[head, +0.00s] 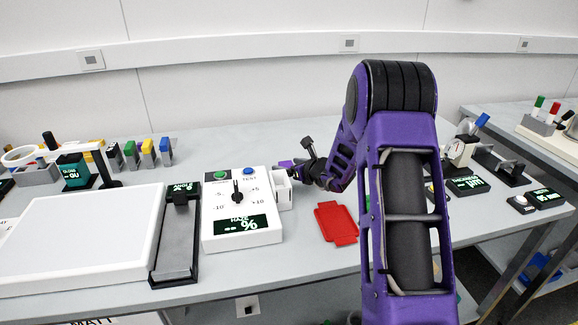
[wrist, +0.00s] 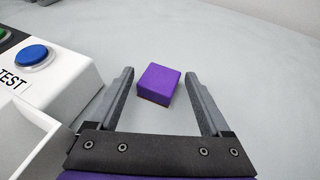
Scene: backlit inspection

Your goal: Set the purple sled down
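The purple sled (wrist: 158,83) is a small purple block with a thin reddish lower edge. In the wrist view it shows between and slightly beyond my fingertips, with a gap on both sides, and appears to rest on the grey table. My gripper (wrist: 160,82) is open, and neither finger visibly touches the sled. In the head view my gripper (head: 292,170) is low behind the haze meter's right side. A purple patch there, likely the sled (head: 286,164), is partly hidden by the meter's white holder and my gripper.
The white haze meter (head: 218,226) with its open holder (head: 283,195) stands close at left; its blue button (wrist: 32,56) shows in the wrist view. A red tray (head: 337,222) lies in front. A light panel (head: 80,240) is at far left. Table behind the sled is clear.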

